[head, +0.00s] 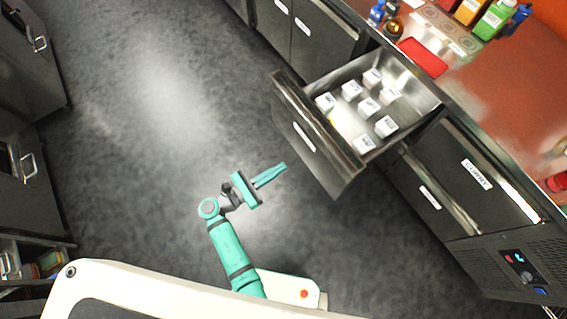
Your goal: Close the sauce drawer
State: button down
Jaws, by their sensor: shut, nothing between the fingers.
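An open drawer (318,140) sticks out from the counter on the right, seen from above in the head view. Its dark front faces lower left and has a pale handle or label (304,137). Inside the drawer lie several small white containers (368,107) with labels. My gripper (284,168) is shut and empty, its teal fingers pointing right toward the drawer front. It is to the lower left of the drawer front, with a gap of floor showing between them in the picture.
A closed drawer labelled "CURRY" (476,174) lies to the lower right. Bottles (493,18) and a red tray (424,57) stand on the counter (505,85). Dark cabinets (22,65) line the left side. The grey floor (160,130) between is clear.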

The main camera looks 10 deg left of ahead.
aim_at(315, 147)
jog(key=x, duration=1.2)
jog(key=shift+d, duration=0.1)
jog(key=shift+f, duration=0.1)
jog(key=shift+w, duration=0.1)
